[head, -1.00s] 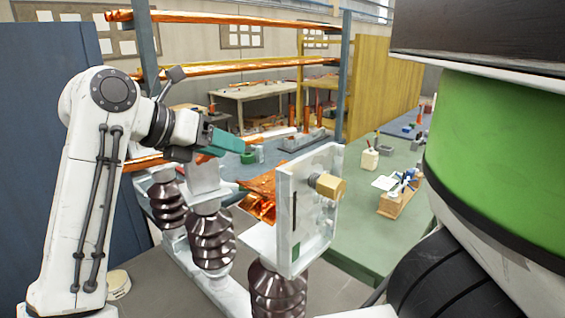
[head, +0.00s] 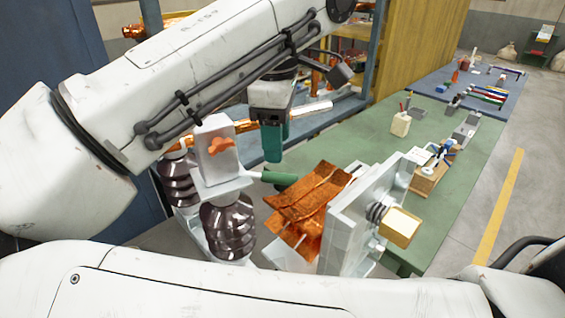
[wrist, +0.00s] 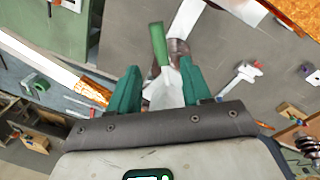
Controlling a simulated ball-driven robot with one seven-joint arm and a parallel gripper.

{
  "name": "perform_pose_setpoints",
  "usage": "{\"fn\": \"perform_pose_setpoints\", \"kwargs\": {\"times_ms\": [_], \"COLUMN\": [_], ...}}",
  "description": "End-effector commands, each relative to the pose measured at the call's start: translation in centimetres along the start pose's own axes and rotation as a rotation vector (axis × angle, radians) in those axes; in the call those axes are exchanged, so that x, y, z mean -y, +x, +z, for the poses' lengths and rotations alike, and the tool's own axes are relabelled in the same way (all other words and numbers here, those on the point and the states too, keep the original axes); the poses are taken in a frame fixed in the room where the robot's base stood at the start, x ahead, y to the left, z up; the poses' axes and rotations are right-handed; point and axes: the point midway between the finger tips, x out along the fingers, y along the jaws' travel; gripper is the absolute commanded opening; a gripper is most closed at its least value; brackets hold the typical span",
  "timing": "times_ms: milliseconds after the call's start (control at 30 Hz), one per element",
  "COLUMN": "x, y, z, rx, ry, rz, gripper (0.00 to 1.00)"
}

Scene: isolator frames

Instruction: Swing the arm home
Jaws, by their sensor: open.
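My gripper (head: 273,140) shows in the head view at the end of my white arm, with teal fingers pointing down. It is above and behind the isolator frame, close to the white block (head: 216,148) on the dark brown insulator (head: 228,226). In the wrist view my gripper (wrist: 162,92) has its two teal fingers apart. A green bar (wrist: 158,45) and a pale piece show beyond the gap between them; I see nothing held. The green bar also shows in the head view (head: 280,178), below the fingers. My arm hides part of the frame's left side.
A copper plate stack (head: 308,203) and an upright grey plate (head: 362,215) with a brass block (head: 399,227) stand right of my gripper. A green bench (head: 385,150) runs behind, carrying a bottle (head: 401,124) and a wooden box (head: 429,178). Open floor lies at right.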

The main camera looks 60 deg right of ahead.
Motion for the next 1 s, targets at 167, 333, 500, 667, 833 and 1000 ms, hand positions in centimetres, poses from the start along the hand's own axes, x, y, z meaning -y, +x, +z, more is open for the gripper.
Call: {"fn": "perform_pose_setpoints", "kwargs": {"times_ms": [167,333,500,667,833,1000], "x": [0.0,0.0,-0.1,-0.1,-0.1,-0.1], "y": [3.2,5.7,7.0,7.4,7.4,7.4], "z": [0.1,0.1,0.0,0.1,0.0,0.0], "rx": [0.006,0.005,0.002,0.002,0.002,0.002], "ry": [-0.001,-0.002,-0.002,-0.002,-0.002,-0.002], "rz": [0.001,0.001,0.002,0.002,0.002,0.002], "gripper": [0.48,0.48,0.48,0.48,0.48,0.32]}}
